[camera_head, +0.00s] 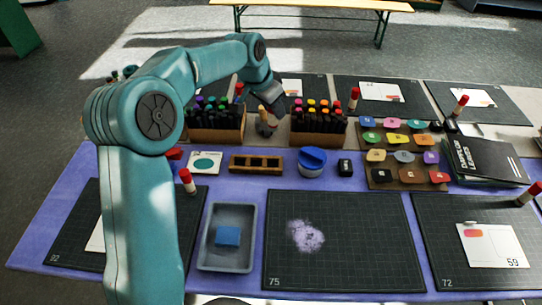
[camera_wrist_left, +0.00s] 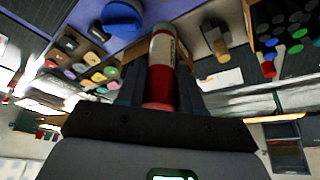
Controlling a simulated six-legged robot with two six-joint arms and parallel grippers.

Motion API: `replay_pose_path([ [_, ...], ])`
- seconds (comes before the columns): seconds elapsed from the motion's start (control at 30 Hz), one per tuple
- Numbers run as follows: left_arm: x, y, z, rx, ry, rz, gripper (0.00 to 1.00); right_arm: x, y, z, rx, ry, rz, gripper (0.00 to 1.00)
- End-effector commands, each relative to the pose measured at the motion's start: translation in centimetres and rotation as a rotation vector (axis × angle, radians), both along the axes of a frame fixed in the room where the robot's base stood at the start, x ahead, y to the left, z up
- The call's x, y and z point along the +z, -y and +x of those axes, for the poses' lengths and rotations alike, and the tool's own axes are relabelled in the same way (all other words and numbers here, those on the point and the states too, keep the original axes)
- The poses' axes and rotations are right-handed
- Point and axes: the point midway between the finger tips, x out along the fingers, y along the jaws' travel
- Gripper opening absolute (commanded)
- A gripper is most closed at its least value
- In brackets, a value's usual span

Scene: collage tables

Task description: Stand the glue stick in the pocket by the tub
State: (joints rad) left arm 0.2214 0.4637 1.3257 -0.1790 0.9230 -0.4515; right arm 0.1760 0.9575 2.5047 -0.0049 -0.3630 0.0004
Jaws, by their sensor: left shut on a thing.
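My left gripper (camera_head: 268,104) hangs between the two boxes of pens, behind the wooden rack. In the head view I cannot make out the held stick clearly. The wooden rack (camera_head: 256,156) has three dark pockets that look empty and stands just left of the blue-lidded tub (camera_head: 312,168). The tub also shows in the left wrist view (camera_wrist_left: 122,18). The held stick is apart from the rack. My right gripper is not in view.
Pen boxes (camera_head: 215,134) (camera_head: 318,138) flank my gripper. A tan object (camera_head: 264,127) stands between them. Other red-capped sticks (camera_head: 187,181) (camera_head: 353,99) stand on the mats. A stamp board (camera_head: 381,185) is right of the tub. A grey tray (camera_head: 205,237) lies in front.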

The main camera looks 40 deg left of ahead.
Motion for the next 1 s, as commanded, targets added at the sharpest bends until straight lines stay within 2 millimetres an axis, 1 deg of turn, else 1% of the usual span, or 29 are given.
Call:
replay_pose_path([
  [0.03,-1.9,0.0,-0.1,-0.001,-0.009,-0.002,0.05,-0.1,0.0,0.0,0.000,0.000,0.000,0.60],
  [0.2,-6.8,-0.1,-0.1,0.000,-0.008,-0.001,0.05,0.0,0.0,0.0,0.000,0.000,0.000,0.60],
  [0.3,-9.4,-0.1,-0.2,0.000,-0.006,-0.001,0.05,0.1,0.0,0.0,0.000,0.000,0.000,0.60],
  [0.4,-11.2,-0.2,-0.2,0.000,-0.003,-0.001,0.05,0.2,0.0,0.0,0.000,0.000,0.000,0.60],
  [0.57,-12.6,-0.3,-0.2,0.001,-0.003,-0.001,0.05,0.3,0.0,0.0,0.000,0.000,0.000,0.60],
  [0.7,-14.9,-0.3,-0.2,0.000,-0.004,-0.001,0.05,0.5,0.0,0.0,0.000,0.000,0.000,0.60],
  [0.8,-16.2,-0.3,-0.2,0.001,-0.003,-0.001,0.05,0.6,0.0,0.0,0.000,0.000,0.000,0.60],
  [0.9,-16.6,-0.4,-0.2,0.000,0.000,0.000,0.05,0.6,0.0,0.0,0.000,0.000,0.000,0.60],
  [1.0,-16.6,-0.3,-0.2,0.000,0.000,0.001,0.05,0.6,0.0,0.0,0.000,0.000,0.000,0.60],
])
